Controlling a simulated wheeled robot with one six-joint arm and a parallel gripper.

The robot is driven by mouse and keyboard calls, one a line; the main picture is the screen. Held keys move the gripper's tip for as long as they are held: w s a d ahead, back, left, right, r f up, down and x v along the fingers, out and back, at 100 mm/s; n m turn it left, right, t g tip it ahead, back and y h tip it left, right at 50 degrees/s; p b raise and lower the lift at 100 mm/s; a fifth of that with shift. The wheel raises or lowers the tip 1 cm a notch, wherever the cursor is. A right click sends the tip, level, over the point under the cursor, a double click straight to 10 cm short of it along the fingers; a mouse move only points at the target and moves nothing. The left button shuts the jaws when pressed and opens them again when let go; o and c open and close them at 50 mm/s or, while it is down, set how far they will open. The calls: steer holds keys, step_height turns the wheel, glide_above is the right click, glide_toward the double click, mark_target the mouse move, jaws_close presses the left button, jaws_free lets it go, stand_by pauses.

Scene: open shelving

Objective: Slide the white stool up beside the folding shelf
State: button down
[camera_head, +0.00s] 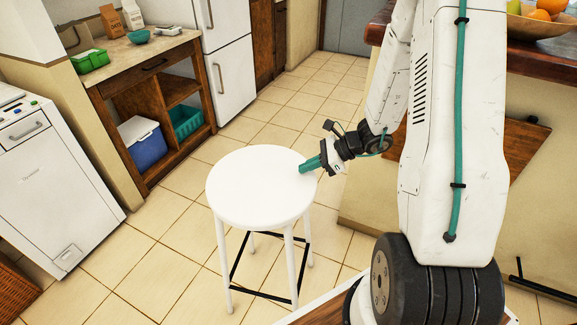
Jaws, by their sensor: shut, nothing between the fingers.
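The white stool (262,187) stands upright on the tiled floor in the middle of the view, with a round seat, white legs and dark crossbars. My gripper (303,168) has teal fingers, shut and empty. Its tips overlap the right edge of the seat in the picture; I cannot tell whether they touch it. A brown wooden panel (525,150) on the side of the counter at right looks like the folding shelf. It is partly hidden by my arm and is apart from the stool.
A wooden shelf unit (150,185) holding bins stands at left, beside a white fridge (232,75). A white appliance (55,190) is at far left. The counter (375,190) edges the right. Tiled floor is free around the stool and behind it.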

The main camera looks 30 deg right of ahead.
mark_target(262, 175)
steer(key=w+a, duration=0.1)
steer(key=a, duration=0.2)
steer(key=w+a, duration=0.2)
steer(key=a, duration=0.1)
steer(key=w+a, duration=0.2)
steer(key=a, duration=0.1)
steer(key=shift+w+a+f, duration=0.2)
steer(key=shift+a+f, duration=0.2)
steer(key=shift+f, duration=0.35)
steer(key=shift+s, duration=0.1)
steer(key=shift+f, duration=0.1)
